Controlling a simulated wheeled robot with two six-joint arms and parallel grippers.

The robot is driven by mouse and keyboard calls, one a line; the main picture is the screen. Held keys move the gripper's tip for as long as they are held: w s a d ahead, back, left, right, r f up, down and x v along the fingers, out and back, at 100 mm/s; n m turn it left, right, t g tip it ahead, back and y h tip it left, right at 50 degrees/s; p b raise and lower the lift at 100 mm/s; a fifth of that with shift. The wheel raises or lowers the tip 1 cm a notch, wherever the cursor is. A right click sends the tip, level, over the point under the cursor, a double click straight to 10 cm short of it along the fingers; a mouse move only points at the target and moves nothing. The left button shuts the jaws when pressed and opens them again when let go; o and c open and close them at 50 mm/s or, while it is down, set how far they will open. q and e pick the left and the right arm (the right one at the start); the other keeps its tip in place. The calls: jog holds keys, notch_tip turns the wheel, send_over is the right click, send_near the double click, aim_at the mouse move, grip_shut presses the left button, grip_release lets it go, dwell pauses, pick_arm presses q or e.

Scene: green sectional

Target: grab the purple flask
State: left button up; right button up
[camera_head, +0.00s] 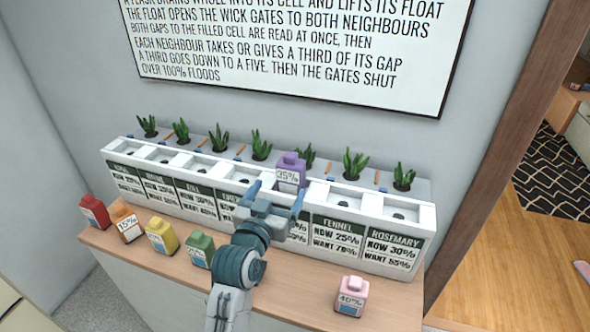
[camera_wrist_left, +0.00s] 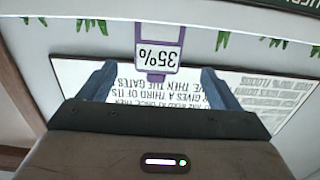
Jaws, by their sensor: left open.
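The purple flask (camera_head: 292,159) has a white label reading 35% and appears upright at the white planter's row of cells. In the left wrist view the flask (camera_wrist_left: 182,38) appears upside down, between the lines of the two fingers and just beyond their tips. My left gripper (camera_head: 276,193) is open and empty, in front of the flask, with its blue fingers pointing towards it. The fingers also show in the left wrist view (camera_wrist_left: 158,72), apart from the flask. The flask's base is partly hidden, so I cannot tell exactly what it rests on. My right gripper is not in view.
The white planter (camera_head: 384,236) has labelled cells and several plants behind. Red (camera_head: 94,211), orange (camera_head: 126,222), yellow (camera_head: 161,236) and green (camera_head: 199,249) flasks stand left of my arm; a pink flask (camera_head: 351,295) stands right. A text board (camera_head: 300,50) hangs behind.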

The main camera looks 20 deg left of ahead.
aim_at(288, 176)
pick_arm(q)
jog(key=w, duration=0.2)
jog(key=w+p, duration=0.1)
jog(key=shift+r, duration=0.25)
jog(key=shift+w, duration=0.25)
jog(key=w, duration=0.1)
jog(key=w+p, duration=0.1)
jog(key=w, duration=0.1)
jog(key=w+p, duration=0.1)
jog(key=shift+w+d+f, duration=0.1)
jog(key=shift+w+d, duration=0.05)
jog(key=shift+d, duration=0.1)
jog(key=shift+w+f+p, duration=0.15)
jog(key=shift+w+p, duration=0.2)
jog(key=shift+w, duration=0.15)
jog(key=shift+c, duration=1.4)
jog(key=c, duration=0.9)
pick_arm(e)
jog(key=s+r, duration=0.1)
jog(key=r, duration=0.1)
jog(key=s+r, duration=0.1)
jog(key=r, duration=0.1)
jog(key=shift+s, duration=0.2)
